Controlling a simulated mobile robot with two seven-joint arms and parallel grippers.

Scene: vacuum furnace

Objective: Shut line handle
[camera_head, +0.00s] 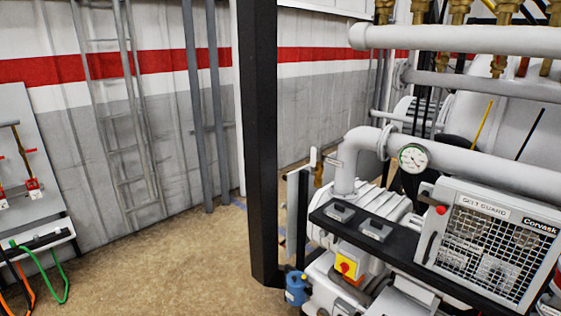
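Neither of my grippers shows in the head view. I cannot tell for sure which part is the line handle. A yellow lever (482,124) and a black lever (530,134) stick up at a slant behind the grey pipe (480,165) at the right. A small white upright handle (313,158) shows beside the pipe elbow. Red-handled fittings (33,184) sit on a grey panel (40,130) at the far left, cut by the picture edge.
A black post (262,150) stands mid-picture. The pump unit with a belt guard (487,245), a gauge (413,157) and a red-and-yellow switch (346,267) fills the right. Orange and green hoses (66,285) hang at lower left. The brown floor (170,270) between is clear.

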